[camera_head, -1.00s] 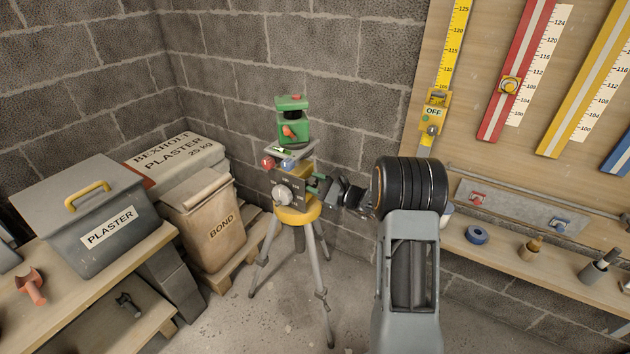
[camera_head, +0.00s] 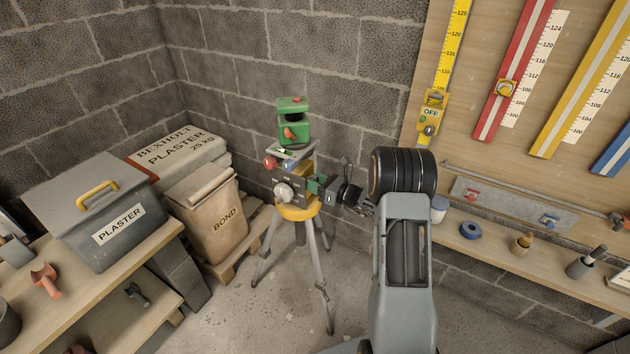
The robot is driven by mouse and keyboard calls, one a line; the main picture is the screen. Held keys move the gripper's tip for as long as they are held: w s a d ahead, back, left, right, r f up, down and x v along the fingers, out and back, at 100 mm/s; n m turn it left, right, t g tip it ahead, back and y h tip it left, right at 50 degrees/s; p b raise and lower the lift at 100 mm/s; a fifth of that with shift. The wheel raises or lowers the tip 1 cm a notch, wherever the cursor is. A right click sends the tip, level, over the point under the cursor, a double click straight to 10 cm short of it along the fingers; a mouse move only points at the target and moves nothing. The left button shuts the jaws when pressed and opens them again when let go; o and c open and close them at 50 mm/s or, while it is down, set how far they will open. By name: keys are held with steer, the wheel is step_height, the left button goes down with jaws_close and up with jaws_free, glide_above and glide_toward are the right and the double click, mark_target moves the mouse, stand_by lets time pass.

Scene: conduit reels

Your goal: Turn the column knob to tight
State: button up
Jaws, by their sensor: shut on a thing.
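A tripod (camera_head: 322,285) with a yellow collar (camera_head: 298,212) stands upright near the wall corner. Its dark head carries a pale round knob (camera_head: 284,192) with small marks beside it on the front. A green block (camera_head: 317,184) sits on the head's right side. My gripper (camera_head: 342,190) reaches in from the right and is shut at that side. What it holds looks like the column knob, but the dark jaws hide most of it, so its setting cannot be read. A green laser level (camera_head: 292,122) with red parts sits on top.
A bench (camera_head: 125,268) with a grey plaster box (camera_head: 105,210) stands left, beside a bond bag (camera_head: 212,215) on a pallet. At right, a shelf (camera_head: 500,256) holds blue tape (camera_head: 470,230) and small tools under a board of coloured levels. Floor around the tripod legs is clear.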

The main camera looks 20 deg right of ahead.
steer(key=shift+f, duration=0.1)
stand_by(0.4)
steer(key=o, duration=0.6)
steer(key=shift+o, duration=0.2)
steer(key=v, duration=1.4)
